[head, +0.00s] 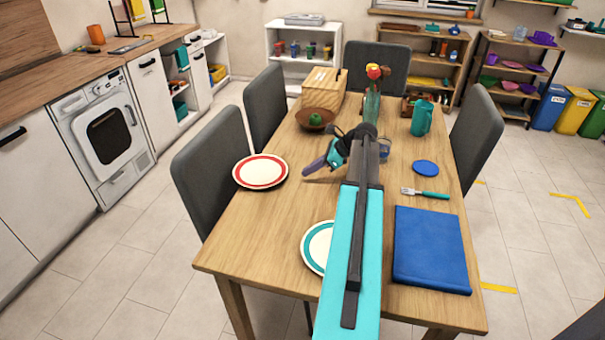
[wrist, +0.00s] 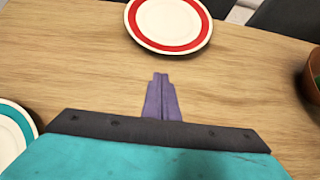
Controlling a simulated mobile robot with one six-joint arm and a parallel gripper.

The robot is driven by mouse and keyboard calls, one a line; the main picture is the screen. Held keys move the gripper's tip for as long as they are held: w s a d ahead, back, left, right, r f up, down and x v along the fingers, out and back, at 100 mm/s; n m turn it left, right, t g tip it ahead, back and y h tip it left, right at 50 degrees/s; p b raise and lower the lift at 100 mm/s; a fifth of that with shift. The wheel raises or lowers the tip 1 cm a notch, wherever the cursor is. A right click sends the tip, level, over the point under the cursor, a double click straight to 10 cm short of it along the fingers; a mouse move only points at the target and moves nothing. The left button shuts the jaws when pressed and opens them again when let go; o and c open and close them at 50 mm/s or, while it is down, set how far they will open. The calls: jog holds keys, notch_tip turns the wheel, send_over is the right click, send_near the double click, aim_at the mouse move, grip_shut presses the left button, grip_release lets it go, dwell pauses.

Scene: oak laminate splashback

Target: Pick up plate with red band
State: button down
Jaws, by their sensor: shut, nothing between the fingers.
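The plate with the red band (head: 260,171) lies flat on the left side of the wooden table, its edge close to the table's left side. It also shows at the top of the wrist view (wrist: 168,22), white with a red ring. My gripper (head: 308,171) is to the right of this plate, above the table, its purple fingers pointing left. In the wrist view my gripper (wrist: 161,76) is shut with its fingers together and empty, and a strip of bare table shows between the fingertips and the plate.
A teal-banded plate (head: 316,246) lies nearer the front, partly hidden by my arm. A brown bowl (head: 312,127) with a green item stands behind the red-banded plate. Grey chairs (head: 212,170) flank the table.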

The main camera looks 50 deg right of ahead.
jog(key=v, duration=0.6)
jog(key=c, duration=2.5)
grip_release()
jog(key=shift+s+r, duration=0.1)
